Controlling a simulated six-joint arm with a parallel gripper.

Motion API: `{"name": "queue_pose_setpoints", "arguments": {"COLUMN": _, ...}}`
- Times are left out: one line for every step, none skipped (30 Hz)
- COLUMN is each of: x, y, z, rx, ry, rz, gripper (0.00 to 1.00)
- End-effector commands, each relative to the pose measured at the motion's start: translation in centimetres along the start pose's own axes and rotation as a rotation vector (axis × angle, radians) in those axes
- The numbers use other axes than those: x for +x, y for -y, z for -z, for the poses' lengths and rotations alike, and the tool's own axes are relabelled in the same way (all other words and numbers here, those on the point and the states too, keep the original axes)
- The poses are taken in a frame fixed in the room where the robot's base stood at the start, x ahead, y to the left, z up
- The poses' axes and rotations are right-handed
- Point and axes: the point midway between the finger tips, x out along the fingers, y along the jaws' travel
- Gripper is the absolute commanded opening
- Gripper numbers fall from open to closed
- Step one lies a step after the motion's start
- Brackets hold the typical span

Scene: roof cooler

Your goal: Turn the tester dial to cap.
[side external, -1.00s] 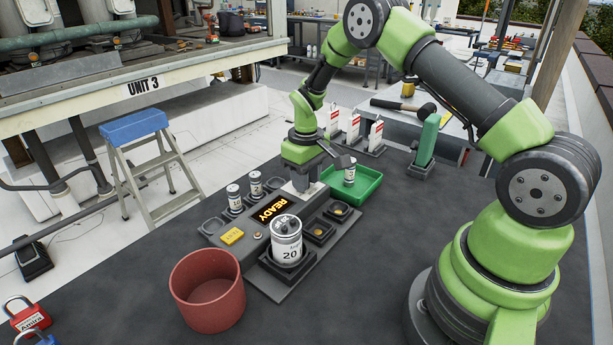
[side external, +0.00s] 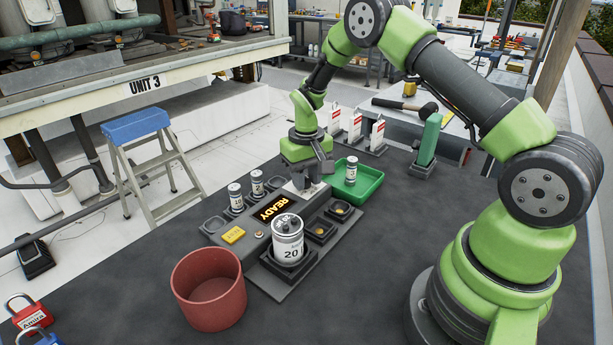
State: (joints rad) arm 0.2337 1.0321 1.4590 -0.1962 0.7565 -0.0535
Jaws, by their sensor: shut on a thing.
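The tester (side external: 262,236) is a grey console on the dark table, with a lit display (side external: 271,208) reading "READY". My gripper (side external: 305,190) points down at the back end of the console, behind the display. Its fingers are shut on the tester dial, which they and the gripper body hide. I cannot read the dial's markings or its pointing direction. A large white capacitor (side external: 288,242) marked 20 stands upright in the socket at the front of the tester. A yellow button (side external: 233,236) sits left of it.
Two small white cans (side external: 236,197) stand in holders left of the display. A green tray (side external: 358,186) with one can is right of my gripper. A red bin (side external: 209,289) stands front left. White-and-red tagged blocks (side external: 355,127) stand behind.

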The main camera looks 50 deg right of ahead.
Motion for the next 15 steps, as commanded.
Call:
{"name": "queue_pose_setpoints", "arguments": {"x": -0.05, "y": -0.01, "z": 0.07, "rx": -0.001, "ry": -0.003, "rz": 0.000, "gripper": 0.07}}
{"name": "queue_pose_setpoints", "arguments": {"x": -0.05, "y": -0.01, "z": 0.07, "rx": -0.001, "ry": -0.003, "rz": 0.000, "gripper": 0.07}}
{"name": "queue_pose_setpoints", "arguments": {"x": -0.05, "y": -0.01, "z": 0.07, "rx": -0.001, "ry": -0.003, "rz": 0.000, "gripper": 0.07}}
{"name": "queue_pose_setpoints", "arguments": {"x": -0.05, "y": -0.01, "z": 0.07, "rx": -0.001, "ry": -0.003, "rz": 0.000, "gripper": 0.35}}
{"name": "queue_pose_setpoints", "arguments": {"x": -0.05, "y": -0.01, "z": 0.07, "rx": -0.001, "ry": -0.003, "rz": 0.000, "gripper": 0.42}}
{"name": "queue_pose_setpoints", "arguments": {"x": -0.05, "y": -0.01, "z": 0.07, "rx": -0.001, "ry": -0.003, "rz": 0.000, "gripper": 0.51}}
{"name": "queue_pose_setpoints", "arguments": {"x": -0.04, "y": -0.01, "z": 0.06, "rx": -0.001, "ry": -0.003, "rz": 0.000, "gripper": 0.51}}
{"name": "queue_pose_setpoints", "arguments": {"x": -0.04, "y": -0.01, "z": 0.06, "rx": -0.001, "ry": -0.002, "rz": 0.000, "gripper": 0.51}}
{"name": "queue_pose_setpoints", "arguments": {"x": -0.03, "y": -0.01, "z": 0.05, "rx": -0.001, "ry": -0.002, "rz": 0.000, "gripper": 0.51}}
{"name": "queue_pose_setpoints", "arguments": {"x": -0.03, "y": -0.01, "z": 0.05, "rx": -0.001, "ry": -0.002, "rz": 0.000, "gripper": 0.51}}
{"name": "queue_pose_setpoints", "arguments": {"x": -0.03, "y": -0.01, "z": 0.04, "rx": -0.001, "ry": -0.002, "rz": 0.000, "gripper": 0.51}}
{"name": "queue_pose_setpoints", "arguments": {"x": -0.02, "y": -0.01, "z": 0.04, "rx": -0.002, "ry": -0.002, "rz": 0.000, "gripper": 0.51}}
{"name": "queue_pose_setpoints", "arguments": {"x": -0.03, "y": -0.01, "z": 0.03, "rx": -0.001, "ry": -0.001, "rz": 0.000, "gripper": 0.51}}
{"name": "queue_pose_setpoints", "arguments": {"x": -0.06, "y": -0.01, "z": 0.03, "rx": -0.001, "ry": -0.001, "rz": 0.000, "gripper": 0.51}}
{"name": "queue_pose_setpoints", "arguments": {"x": -0.19, "y": 0.00, "z": 0.04, "rx": -0.001, "ry": -0.002, "rz": 0.000, "gripper": 0.51}}
